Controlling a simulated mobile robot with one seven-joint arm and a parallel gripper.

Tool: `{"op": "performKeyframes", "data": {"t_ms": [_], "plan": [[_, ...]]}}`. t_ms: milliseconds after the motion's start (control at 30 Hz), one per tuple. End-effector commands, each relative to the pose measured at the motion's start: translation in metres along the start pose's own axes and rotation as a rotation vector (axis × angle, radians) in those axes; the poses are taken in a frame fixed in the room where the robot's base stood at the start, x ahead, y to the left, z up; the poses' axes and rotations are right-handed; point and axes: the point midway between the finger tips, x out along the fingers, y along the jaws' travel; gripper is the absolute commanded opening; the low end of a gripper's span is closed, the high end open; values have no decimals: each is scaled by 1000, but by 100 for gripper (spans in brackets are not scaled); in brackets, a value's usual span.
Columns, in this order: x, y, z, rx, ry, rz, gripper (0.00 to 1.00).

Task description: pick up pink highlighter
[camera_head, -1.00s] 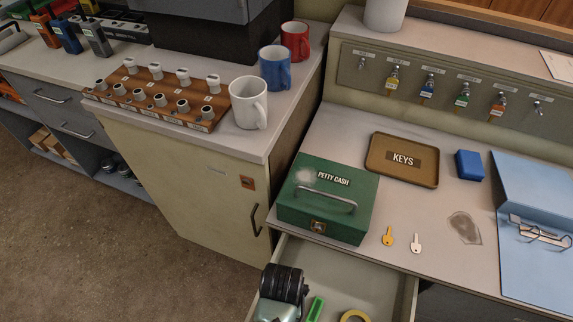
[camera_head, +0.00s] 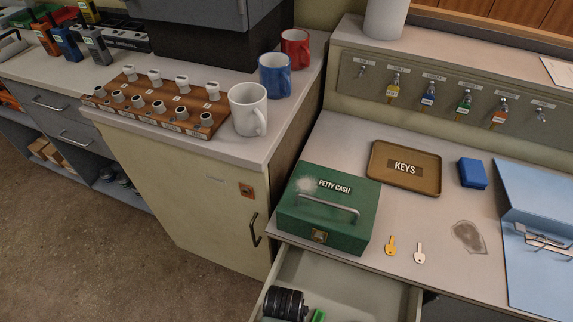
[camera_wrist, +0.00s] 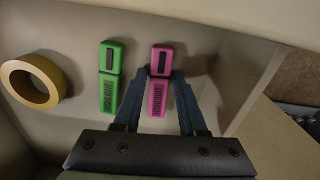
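The pink highlighter (camera_wrist: 159,84) lies in the drawer, right of the green highlighter (camera_wrist: 109,80) in the wrist view. The two look the same size, so the pink one seems to be still on the drawer floor. My gripper (camera_wrist: 161,73) has one finger on each side of the pink highlighter near its middle, very close to its sides. I cannot tell whether the fingers touch it. In the head view the pink highlighter is out of sight, and only a dark part of my arm (camera_head: 284,303) shows at the drawer.
A roll of yellow tape (camera_wrist: 32,82) lies left in the drawer (camera_head: 357,277). The drawer walls stand close around.

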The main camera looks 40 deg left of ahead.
Motion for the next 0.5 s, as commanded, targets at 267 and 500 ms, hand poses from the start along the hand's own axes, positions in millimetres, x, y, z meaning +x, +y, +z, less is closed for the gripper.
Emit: {"op": "performKeyframes", "data": {"t_ms": [267, 500], "plan": [[0, 0, 0, 0, 0, 0, 0], [0, 0, 0, 0, 0, 0, 0]]}}
